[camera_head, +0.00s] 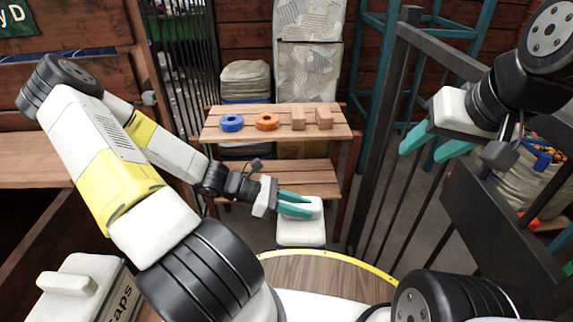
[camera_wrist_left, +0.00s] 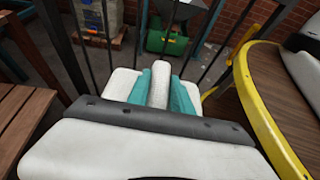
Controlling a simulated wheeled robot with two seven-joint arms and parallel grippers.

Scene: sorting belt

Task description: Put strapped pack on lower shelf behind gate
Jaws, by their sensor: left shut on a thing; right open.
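My left gripper (camera_head: 295,204) is shut on the white strapped pack (camera_head: 301,235), which it holds in front of the wooden shelf unit. In the left wrist view the teal fingers (camera_wrist_left: 160,92) close on a raised white strap or handle, with the pack's white body (camera_wrist_left: 122,84) on both sides. The lower shelf (camera_head: 285,176) is a bare wooden board behind the gripper. The dark barred gate (camera_head: 383,140) stands to the right of the shelf unit. My right gripper (camera_head: 432,142) is open and empty, near the gate's top at the right.
The upper shelf (camera_head: 222,136) bears a blue ring (camera_head: 231,123), an orange ring (camera_head: 267,121) and two wooden blocks (camera_head: 311,118). A round wooden table with a yellow rim (camera_head: 345,259) is in front. A caps box (camera_head: 87,288) is at lower left. Sacks (camera_head: 245,82) stand behind.

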